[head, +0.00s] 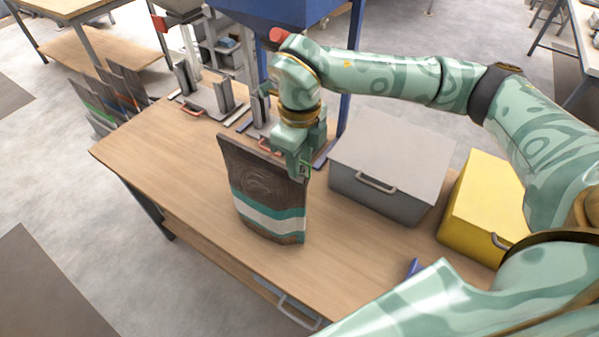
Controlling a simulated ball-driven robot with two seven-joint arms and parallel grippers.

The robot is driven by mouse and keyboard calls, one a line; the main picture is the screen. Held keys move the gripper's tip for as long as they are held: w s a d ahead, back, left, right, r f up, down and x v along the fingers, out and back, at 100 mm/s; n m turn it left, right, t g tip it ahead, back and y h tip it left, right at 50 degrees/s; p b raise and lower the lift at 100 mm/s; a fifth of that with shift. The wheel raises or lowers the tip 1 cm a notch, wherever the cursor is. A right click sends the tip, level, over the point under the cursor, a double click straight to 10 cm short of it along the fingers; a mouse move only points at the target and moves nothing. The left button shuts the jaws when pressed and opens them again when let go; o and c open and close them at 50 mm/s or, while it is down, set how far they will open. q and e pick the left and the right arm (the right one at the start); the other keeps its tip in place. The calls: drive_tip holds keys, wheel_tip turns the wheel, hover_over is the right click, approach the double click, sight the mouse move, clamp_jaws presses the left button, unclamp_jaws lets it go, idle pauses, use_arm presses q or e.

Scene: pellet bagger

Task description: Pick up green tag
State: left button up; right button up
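I cannot make out a green tag in the head view. My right gripper (302,170) points down at the upper right corner of a brown bag (262,180) with teal and white bands. The bag stands upright on the wooden table, slightly tilted. The gripper's fingers overlap the bag's corner in the picture. Whether they are open or closed on it, or on something small, cannot be seen. My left gripper is not in view.
A grey lidded box (388,165) and a yellow box (482,205) stand right of the bag on the table (165,150). Grey metal fixtures (208,95) and a blue hopper (280,12) are behind. Several bags (100,105) stand upright beyond the table's left end. The table's left part is clear.

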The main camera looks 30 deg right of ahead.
drive_tip(key=shift+f, duration=0.4)
clamp_jaws()
drive_tip(key=shift+r, duration=0.1)
